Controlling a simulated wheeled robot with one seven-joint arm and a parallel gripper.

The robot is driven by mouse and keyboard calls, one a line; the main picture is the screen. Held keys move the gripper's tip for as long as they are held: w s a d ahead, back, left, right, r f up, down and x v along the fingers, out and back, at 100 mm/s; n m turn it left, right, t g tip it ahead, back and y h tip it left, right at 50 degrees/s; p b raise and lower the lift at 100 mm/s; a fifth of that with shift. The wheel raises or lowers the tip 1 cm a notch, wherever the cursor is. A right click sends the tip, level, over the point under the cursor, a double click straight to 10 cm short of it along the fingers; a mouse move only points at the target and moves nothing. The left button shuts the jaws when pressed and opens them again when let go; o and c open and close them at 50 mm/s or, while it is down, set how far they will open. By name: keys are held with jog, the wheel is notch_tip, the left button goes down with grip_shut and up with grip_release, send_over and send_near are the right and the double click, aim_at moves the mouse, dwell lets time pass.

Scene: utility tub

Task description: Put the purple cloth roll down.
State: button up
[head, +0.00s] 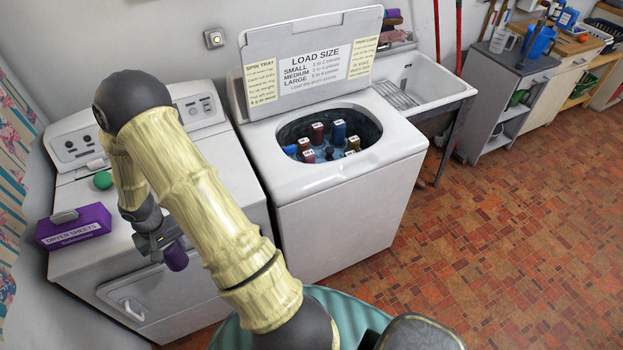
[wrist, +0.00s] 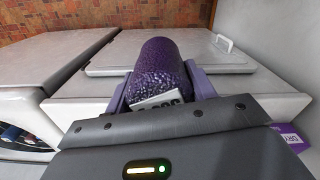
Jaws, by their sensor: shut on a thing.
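The purple cloth roll (head: 176,256) hangs in my gripper (head: 162,240) in front of the left machine, the dryer, near its front top edge. In the wrist view, the roll (wrist: 160,70) lies between the two purple fingers of my gripper (wrist: 160,88), which are shut on it. A white label with dark print shows on its near end, partly hidden by the gripper body. I cannot tell whether the roll touches the dryer.
A white sink (head: 425,80) stands beyond. The tiled floor at right is clear.

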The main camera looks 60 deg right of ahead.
jog(key=a+f+n+b, duration=0.1)
jog(key=a+f+n, duration=0.3)
jog(key=a+f, duration=0.2)
jog(key=shift+a+f+b, duration=0.25)
jog(key=shift+f+b, duration=0.15)
jog(key=shift+f, duration=0.55)
